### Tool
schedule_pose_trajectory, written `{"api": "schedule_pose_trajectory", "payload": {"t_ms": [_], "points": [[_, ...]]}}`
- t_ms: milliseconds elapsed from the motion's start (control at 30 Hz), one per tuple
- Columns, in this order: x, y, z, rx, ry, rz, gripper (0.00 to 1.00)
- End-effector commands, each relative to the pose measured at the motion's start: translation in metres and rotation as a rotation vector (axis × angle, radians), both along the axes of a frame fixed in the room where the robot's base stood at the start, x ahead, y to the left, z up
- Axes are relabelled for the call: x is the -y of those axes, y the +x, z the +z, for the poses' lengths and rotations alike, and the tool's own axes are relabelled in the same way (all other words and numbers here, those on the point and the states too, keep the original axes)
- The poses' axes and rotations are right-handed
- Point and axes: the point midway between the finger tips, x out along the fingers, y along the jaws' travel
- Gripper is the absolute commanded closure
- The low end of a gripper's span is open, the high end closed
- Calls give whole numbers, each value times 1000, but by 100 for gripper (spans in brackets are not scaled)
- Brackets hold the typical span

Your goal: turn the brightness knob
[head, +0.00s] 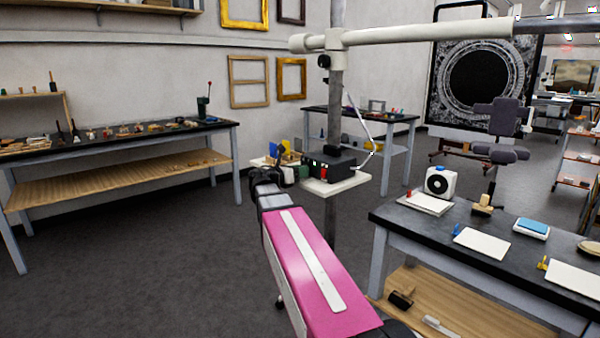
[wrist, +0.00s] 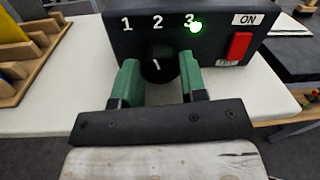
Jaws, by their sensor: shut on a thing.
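The black brightness knob (wrist: 160,62) is on the front of a dark control box (wrist: 120,42) in the wrist view. Its short white pointer line is near upright, below the figures 1, 2 and 3. My gripper (wrist: 161,76) has its green fingers on the left and right sides of the knob, shut on it. The knob's sides are partly hidden by the fingers. A green light (wrist: 196,28) glows beside the 3. In the head view the box (head: 328,164) stands on a white shelf, with my gripper (head: 292,172) at its left; the knob cannot be made out there.
A red switch (wrist: 239,46) sits below an ON label at the box's right. A wooden rack (wrist: 28,62) stands left of it on the white shelf (wrist: 80,92). A pole (head: 334,100) rises behind the box. A black-topped bench (head: 395,215) is at right.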

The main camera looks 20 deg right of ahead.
Motion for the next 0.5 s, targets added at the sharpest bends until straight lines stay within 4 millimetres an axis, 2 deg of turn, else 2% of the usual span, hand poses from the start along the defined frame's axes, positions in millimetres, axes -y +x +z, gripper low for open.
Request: {"api": "schedule_pose_trajectory", "payload": {"t_ms": [500], "points": [[0, -1, 1, 354, 129, -3, 85]]}}
